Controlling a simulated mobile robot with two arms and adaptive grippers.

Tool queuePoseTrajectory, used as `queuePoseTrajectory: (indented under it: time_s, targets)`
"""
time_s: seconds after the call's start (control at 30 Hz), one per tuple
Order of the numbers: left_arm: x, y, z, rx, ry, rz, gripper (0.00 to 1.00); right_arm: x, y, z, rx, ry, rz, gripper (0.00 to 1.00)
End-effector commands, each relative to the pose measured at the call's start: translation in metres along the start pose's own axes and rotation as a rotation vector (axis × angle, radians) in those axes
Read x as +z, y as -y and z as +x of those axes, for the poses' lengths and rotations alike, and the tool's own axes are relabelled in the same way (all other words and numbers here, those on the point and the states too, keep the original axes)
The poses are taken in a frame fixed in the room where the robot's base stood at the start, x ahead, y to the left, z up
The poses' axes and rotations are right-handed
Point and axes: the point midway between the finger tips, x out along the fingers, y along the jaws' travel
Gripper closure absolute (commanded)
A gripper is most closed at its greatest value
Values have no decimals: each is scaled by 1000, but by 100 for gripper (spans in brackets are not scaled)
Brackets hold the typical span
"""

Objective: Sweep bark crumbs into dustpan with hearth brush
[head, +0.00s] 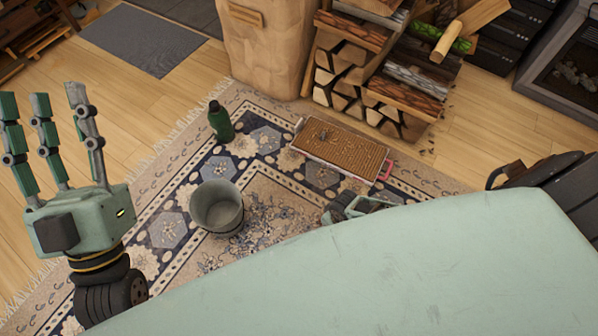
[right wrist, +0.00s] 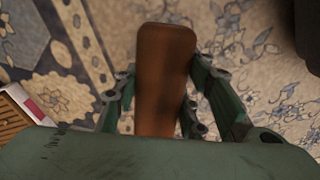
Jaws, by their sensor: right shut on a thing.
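My right gripper (right wrist: 161,85) is shut on a brown wooden piece with a rounded end (right wrist: 165,50), which looks like the hearth brush; no bristles show. In the head view the right gripper (head: 345,207) is mostly hidden behind my pale green body, over the rug. My left gripper (head: 58,112) is raised at the left, fingers spread and empty. Small dark crumbs (head: 427,152) lie on the floor by the firewood pile (head: 385,75). A shallow ribbed brown tray (head: 340,152) with a pale rim and red handle lies on the rug; I cannot tell whether it is the dustpan.
A grey bucket (head: 217,207) and a green bottle (head: 221,122) stand on the patterned rug (head: 180,205). A large brown paper-like sack (head: 265,55) stands left of the firewood. A stove (head: 568,70) is at the upper right. A grey mat (head: 143,38) lies at the upper left.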

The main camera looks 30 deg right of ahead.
Motion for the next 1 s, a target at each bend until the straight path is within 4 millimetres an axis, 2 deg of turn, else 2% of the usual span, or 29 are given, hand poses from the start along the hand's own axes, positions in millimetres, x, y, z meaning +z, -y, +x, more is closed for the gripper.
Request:
queuePoseTrajectory:
  time_s: [0.47, 1.0]
  targets:
    - [42, 5, -3, -9, 219, 10, 60, 1, 0, -10, 0, 0, 1, 90]
    - [87, 12, -21, -22, 468, 19, 60, 2, -1, -19, 0, 0, 1, 90]
